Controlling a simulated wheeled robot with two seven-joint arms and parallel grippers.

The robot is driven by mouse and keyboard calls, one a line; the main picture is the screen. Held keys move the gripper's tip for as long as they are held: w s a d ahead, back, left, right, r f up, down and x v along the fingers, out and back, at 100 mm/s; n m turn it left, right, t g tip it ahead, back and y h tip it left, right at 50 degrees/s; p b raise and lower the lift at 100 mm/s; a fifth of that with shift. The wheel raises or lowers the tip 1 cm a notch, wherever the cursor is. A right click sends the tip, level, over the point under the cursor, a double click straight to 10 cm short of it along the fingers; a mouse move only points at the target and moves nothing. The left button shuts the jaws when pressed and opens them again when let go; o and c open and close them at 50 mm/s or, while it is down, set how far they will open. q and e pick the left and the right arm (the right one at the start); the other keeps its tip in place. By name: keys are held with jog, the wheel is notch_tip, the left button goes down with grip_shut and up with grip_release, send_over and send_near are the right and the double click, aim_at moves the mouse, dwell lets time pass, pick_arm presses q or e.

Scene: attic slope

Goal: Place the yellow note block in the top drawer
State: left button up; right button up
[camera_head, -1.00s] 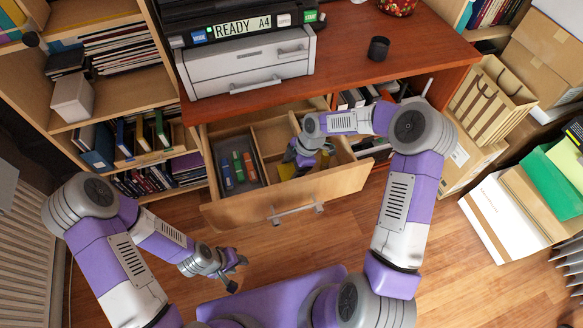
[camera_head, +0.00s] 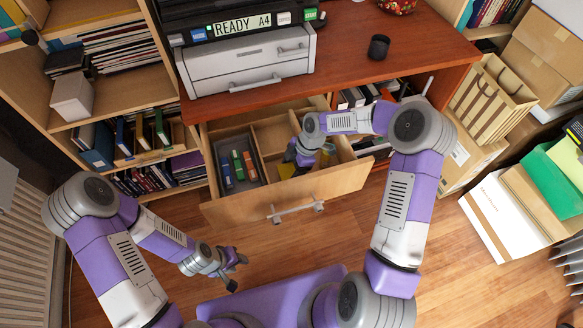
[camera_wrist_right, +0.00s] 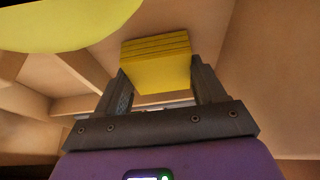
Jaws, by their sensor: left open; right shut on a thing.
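The yellow note block (camera_wrist_right: 156,62) sits between the fingers of my right gripper (camera_wrist_right: 158,88) in the right wrist view. My right gripper (camera_head: 301,172) is shut on it, reaching down inside the open top drawer (camera_head: 237,211) in the head view. The arm and gripper hide most of the block there. The drawer is pulled out below the desk top and has wooden dividers. My left gripper (camera_head: 233,271) is open and empty, low over the floor in front of the drawer, to its left.
A dark tray (camera_head: 254,183) with several coloured markers fills the drawer's left compartment. A yellow item (camera_head: 286,171) lies beside my right gripper in the drawer. A dark cup (camera_head: 378,47) and a grey drawer unit stand on the desk (camera_head: 345,70). Shelves stand left, boxes right.

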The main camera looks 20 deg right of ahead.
jog(key=shift+f, duration=0.15)
jog(key=o, duration=1.4)
jog(key=p+v, duration=0.2)
jog(key=v, duration=0.5)
jog(key=shift+d+r+p, duration=0.1)
jog(key=shift+r+p, duration=0.25)
jog(key=shift+r, duration=0.1)
